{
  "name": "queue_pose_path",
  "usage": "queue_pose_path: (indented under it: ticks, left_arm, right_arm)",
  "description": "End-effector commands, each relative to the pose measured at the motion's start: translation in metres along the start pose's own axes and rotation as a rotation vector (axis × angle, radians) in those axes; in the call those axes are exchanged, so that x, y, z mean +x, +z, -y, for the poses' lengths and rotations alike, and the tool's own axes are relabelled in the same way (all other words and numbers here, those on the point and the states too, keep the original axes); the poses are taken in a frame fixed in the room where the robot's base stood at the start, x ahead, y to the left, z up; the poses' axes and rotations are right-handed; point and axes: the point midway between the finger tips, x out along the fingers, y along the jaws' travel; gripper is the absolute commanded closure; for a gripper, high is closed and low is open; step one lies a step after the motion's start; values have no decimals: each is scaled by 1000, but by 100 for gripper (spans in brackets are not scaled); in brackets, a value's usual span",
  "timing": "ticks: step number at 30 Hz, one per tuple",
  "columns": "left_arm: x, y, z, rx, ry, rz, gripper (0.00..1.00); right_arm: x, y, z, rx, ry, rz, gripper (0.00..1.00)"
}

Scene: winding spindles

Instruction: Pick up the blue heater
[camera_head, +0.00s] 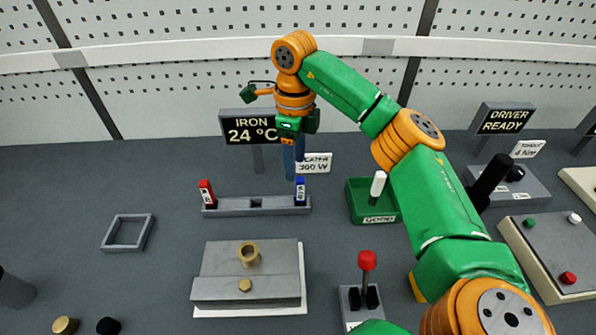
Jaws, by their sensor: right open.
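The blue heater (300,190) stands upright in the right end of a low grey rack (255,206). A red piece (207,194) with a white label stands tilted at the rack's left end. My right gripper (295,168) is open and points down just above the blue heater, with its dark blue fingers close to the heater's top. I cannot tell whether they touch it. The gripper partly hides a white sign (316,163) reading 300 W. My left gripper is not in view.
An IRON 24 °C display (250,130) stands behind the rack. A green GOOD tray (361,205) with a white-topped piece is to the right. A grey block with a brass ring (248,254) and a red-knobbed lever (367,262) are in front. A square frame (128,246) lies left.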

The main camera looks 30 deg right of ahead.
Motion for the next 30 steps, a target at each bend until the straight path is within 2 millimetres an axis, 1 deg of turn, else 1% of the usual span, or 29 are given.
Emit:
queue_pose_path:
  ticks: [5, 8, 9, 11, 14, 18, 19, 20, 21, 23, 24, 25, 26, 30]
  left_arm:
    - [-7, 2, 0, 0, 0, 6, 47]
    - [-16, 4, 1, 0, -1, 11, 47]
    - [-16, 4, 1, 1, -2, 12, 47]
    - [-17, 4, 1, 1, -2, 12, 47]
    - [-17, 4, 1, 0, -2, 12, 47]
    - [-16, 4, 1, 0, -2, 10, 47]
    - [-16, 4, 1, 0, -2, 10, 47]
    - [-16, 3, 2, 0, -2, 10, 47]
    - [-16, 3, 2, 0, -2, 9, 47]
    - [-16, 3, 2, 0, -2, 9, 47]
    - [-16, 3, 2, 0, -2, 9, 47]
    - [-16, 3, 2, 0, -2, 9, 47]
    - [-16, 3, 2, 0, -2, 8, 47]
    - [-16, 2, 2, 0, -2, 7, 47]
  right_arm:
    - [24, -4, 0, 0, 3, -4, 41]
    - [43, -11, 2, 2, 3, -6, 41]
    - [52, -11, 1, 0, 3, -5, 41]
    - [61, -10, 1, 0, 3, -3, 41]
    - [68, -10, 1, 0, 1, 0, 41]
    - [68, -10, 2, 0, 1, 0, 41]
    - [68, -10, 2, 0, 1, 0, 44]
    - [68, -10, 2, 0, 1, 0, 52]
    - [68, -10, 2, 0, 1, 0, 63]
    - [68, -10, 2, 0, 1, 0, 79]
    - [68, -10, 2, 0, 1, 0, 90]
    - [68, -10, 2, 0, 1, 0, 98]
    - [68, -10, 2, 0, 1, 0, 100]
    - [68, -10, 2, 0, 1, 0, 100]
